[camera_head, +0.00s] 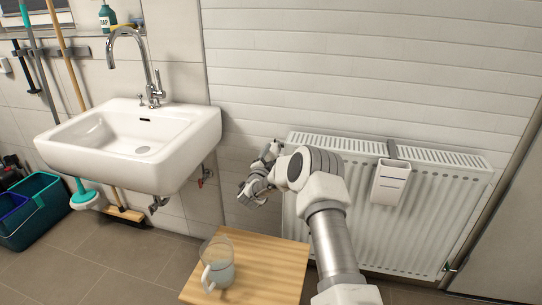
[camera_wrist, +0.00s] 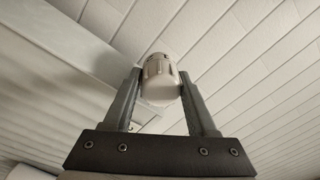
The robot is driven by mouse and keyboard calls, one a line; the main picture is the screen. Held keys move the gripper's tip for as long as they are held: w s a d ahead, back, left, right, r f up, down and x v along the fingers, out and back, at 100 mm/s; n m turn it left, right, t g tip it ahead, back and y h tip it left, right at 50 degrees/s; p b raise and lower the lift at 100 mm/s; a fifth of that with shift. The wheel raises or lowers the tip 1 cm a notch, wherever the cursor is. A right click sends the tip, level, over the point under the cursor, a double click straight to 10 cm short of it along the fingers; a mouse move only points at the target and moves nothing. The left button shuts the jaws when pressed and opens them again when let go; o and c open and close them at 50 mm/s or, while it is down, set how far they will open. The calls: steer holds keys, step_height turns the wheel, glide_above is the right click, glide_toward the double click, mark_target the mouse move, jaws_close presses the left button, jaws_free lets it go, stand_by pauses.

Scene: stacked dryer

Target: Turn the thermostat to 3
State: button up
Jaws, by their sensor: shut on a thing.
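The thermostat (camera_wrist: 159,82) is a pale, ribbed knob with a smooth rounded end. In the wrist view it sits between the two grey fingers of my gripper (camera_wrist: 160,88), one finger against each side. My gripper is shut on it. The markings on the knob are too small to read, so I cannot tell its setting. In the head view my arm reaches to the upper left end of the white radiator (camera_head: 440,225), and I cannot clearly make out the knob there.
A wooden table (camera_head: 258,262) with a glass mug (camera_head: 220,272) stands below my arm. A white sink (camera_head: 135,142) hangs on the wall to the left. A white container (camera_head: 390,184) hangs on the radiator's front. Buckets (camera_head: 38,208) stand at far left.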

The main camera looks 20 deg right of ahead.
steer(key=shift+n, duration=1.7)
steer(key=o, duration=1.4)
steer(key=shift+c, duration=0.2)
steer(key=shift+s, duration=0.1)
steer(key=r+p+v, duration=0.1)
steer(key=p+v, duration=0.1)
steer(key=v, duration=1.5)
steer(key=shift+s+f+p, duration=0.15)
steer(key=shift+f+p, duration=0.25)
steer(key=shift+f, duration=0.1)
